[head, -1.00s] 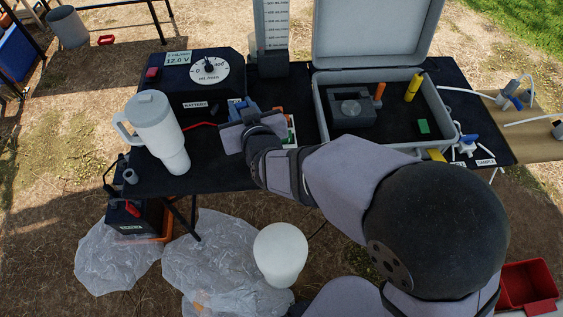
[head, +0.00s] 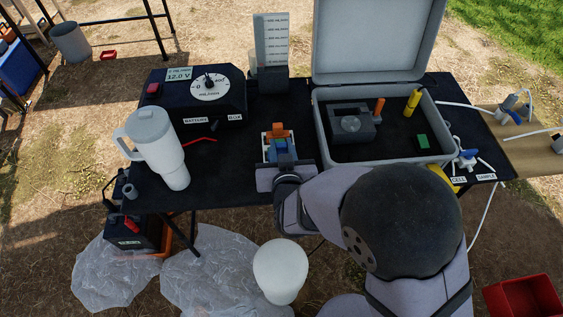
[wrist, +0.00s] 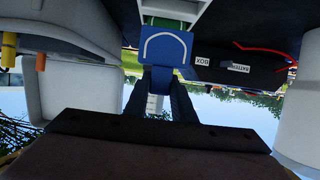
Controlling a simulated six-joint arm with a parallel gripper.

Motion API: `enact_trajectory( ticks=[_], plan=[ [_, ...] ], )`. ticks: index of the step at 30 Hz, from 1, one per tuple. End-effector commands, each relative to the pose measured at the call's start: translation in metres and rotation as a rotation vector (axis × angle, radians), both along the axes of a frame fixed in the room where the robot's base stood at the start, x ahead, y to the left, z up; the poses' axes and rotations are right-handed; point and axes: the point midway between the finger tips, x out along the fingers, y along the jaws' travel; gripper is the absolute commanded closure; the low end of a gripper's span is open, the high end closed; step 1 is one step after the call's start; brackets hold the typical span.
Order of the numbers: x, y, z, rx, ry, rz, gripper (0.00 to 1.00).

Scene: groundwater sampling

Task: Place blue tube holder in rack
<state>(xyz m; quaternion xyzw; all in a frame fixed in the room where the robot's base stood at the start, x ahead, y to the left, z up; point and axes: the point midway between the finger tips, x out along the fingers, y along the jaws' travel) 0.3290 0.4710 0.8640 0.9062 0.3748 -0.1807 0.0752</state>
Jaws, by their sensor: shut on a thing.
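My gripper (head: 281,166) is shut on the blue tube holder (head: 281,147) at the near side of the small rack (head: 266,150). The holder overlaps the rack in the head view; I cannot tell whether it is seated or just above it. An orange holder (head: 277,131) stands in the rack behind the blue one. In the wrist view the blue holder (wrist: 166,48) shows a pale arch mark, with the dark fingers (wrist: 160,82) at its lower part. The pale rack (wrist: 196,8) shows at the top edge, with a green piece beside the holder.
The open grey case (head: 318,128) stands right of the rack. A black control box (head: 207,99) with a dial and a white tumbler (head: 157,150) are to the left. A measuring cylinder (head: 271,45) stands behind. Bare black table (head: 225,165) lies left of the rack.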

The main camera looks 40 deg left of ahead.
Motion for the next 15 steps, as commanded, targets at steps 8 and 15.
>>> enact_trajectory(
  ticks=[8,15],
  plan=[
    [0.000,0.000,-0.016,0.002,-0.001,0.000,0.99],
    [0.000,0.000,-0.033,-0.003,0.001,0.000,0.99]
  ],
)
